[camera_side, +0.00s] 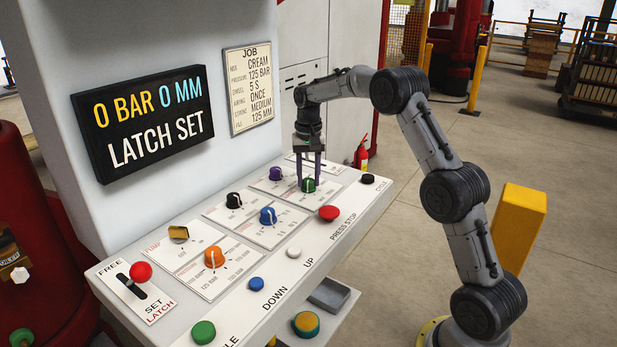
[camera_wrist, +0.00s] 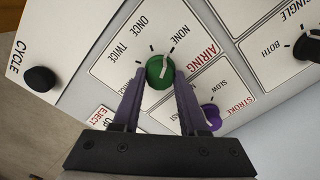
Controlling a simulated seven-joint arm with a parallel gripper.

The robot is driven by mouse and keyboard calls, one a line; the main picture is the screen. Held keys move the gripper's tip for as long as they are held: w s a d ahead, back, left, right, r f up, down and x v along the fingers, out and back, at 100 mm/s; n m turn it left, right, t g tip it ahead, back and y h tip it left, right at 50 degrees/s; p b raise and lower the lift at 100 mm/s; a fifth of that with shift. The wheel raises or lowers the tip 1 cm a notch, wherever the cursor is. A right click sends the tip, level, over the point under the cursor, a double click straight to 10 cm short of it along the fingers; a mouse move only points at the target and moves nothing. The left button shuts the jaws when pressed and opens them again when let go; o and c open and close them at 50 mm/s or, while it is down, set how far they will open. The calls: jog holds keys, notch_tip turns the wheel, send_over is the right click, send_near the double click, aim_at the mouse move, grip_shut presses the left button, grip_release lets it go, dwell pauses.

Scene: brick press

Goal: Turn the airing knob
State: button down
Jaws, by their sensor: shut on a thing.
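The airing knob is a green dial (camera_wrist: 159,66) on the sloped console, in a panel lettered AIRING with marks NONE, ONCE and TWICE. It also shows in the side view (camera_side: 308,185). My gripper (camera_side: 309,178) points down over it, with purple fingers on both sides; in the wrist view its fingertips (camera_wrist: 160,76) close on the knob. A pale line shows on the knob's top, but I cannot tell surely which mark it points at. The job card (camera_side: 248,88) on the wall lists airing as ONCE.
Close by are the purple stroke knob (camera_wrist: 211,116), a black knob (camera_side: 234,200), a blue knob (camera_side: 267,215), a red press stop button (camera_side: 329,213) and a black cycle button (camera_wrist: 40,79). The display (camera_side: 145,122) reads 0 BAR, 0 MM, LATCH SET.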

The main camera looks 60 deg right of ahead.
aim_at(308, 180)
jog(key=n, duration=0.3)
jog(key=shift+r+n, duration=0.1)
jog(key=shift+n, duration=2)
jog(key=shift+c, duration=2.2)
grip_release()
notch_tip(308, 180, up, 14)
